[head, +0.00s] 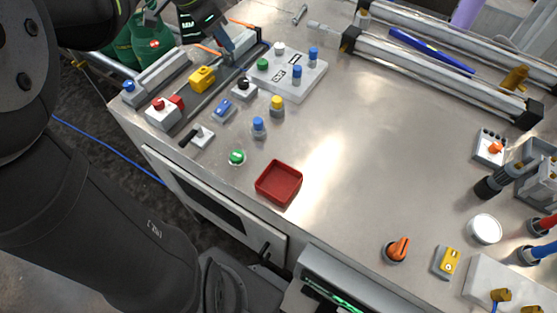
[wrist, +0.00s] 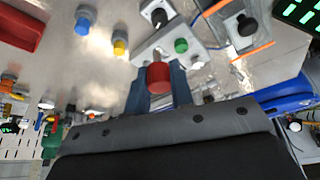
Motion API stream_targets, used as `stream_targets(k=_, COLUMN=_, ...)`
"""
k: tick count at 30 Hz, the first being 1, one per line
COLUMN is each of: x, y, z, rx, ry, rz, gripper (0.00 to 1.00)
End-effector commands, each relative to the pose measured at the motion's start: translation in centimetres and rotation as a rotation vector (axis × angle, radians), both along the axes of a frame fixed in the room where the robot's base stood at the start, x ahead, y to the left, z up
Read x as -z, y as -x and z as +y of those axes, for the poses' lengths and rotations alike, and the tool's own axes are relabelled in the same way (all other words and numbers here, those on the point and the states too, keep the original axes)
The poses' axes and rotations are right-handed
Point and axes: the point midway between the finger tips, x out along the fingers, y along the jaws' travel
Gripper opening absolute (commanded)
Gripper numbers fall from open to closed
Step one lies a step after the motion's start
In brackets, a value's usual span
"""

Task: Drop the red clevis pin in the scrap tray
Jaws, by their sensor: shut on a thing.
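My gripper (wrist: 158,85) is shut on the red clevis pin (wrist: 159,77), whose red head sits between the two blue-grey fingers in the wrist view. In the head view my gripper (head: 235,48) is at the upper left, by the back left part of the bench, and the red pin cannot be made out there. A shallow square red tray (head: 278,184), apparently the scrap tray, lies empty on the bench nearer the front. It also shows at the upper left corner of the wrist view (wrist: 20,30), well away from my gripper.
A pale block (head: 311,83) with green, white and blue pegs stands right of my gripper. Yellow (head: 277,103) and blue (head: 258,125) pegs and several switches stand between it and the tray. A conveyor (head: 440,65) runs along the back right. The bench middle is clear.

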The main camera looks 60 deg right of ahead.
Motion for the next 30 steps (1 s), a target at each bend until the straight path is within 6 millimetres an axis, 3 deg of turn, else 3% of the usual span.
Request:
stream_targets(k=1, x=-0.1, y=2.8, z=0.6, rx=0.053, ry=0.002, rz=-0.001, gripper=0.0)
stream_targets(k=6, x=0.3, y=10.6, z=3.3, rx=0.226, ry=0.0, rz=-0.001, gripper=0.0)
stream_targets(k=12, x=1.6, y=18.0, z=7.7, rx=0.415, ry=0.001, rz=-0.001, gripper=0.0)
stream_targets(k=15, x=2.2, y=20.5, z=9.8, rx=0.488, ry=0.001, rz=-0.001, gripper=0.0)
stream_targets(k=21, x=3.1, y=23.1, z=12.2, rx=0.574, ry=0.002, rz=0.0, gripper=0.0)
stream_targets(k=30, x=5.4, y=23.6, z=12.8, rx=0.591, ry=-0.001, rz=0.004, gripper=0.0)
